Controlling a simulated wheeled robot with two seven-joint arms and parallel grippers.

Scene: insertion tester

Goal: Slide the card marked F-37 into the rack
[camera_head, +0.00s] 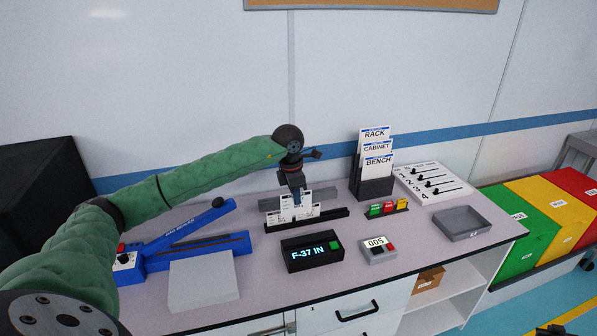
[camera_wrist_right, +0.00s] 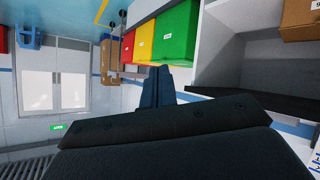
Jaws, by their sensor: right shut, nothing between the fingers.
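Several white cards (camera_head: 283,212) stand upright in a long black holder (camera_head: 330,214) at the middle of the table; their small print is too small to read, so I cannot tell which is F-37. A black display box (camera_head: 298,264) in front reads "F-37 IN". My left gripper (camera_head: 298,192) points down right at the top of the cards; whether its fingers are open or shut on a card is too small to tell. My right gripper (camera_wrist_right: 172,84) is shut and empty, away from the cards; it is not in the head view.
A black stand (camera_head: 376,188) holds signs reading RACK, CABINET and BENCH. A grey tray (camera_head: 462,224), a counter box (camera_head: 378,250) reading 005 and a switch panel (camera_head: 432,184) are at right. A blue device (camera_head: 190,246) and a grey block (camera_head: 204,282) are at left.

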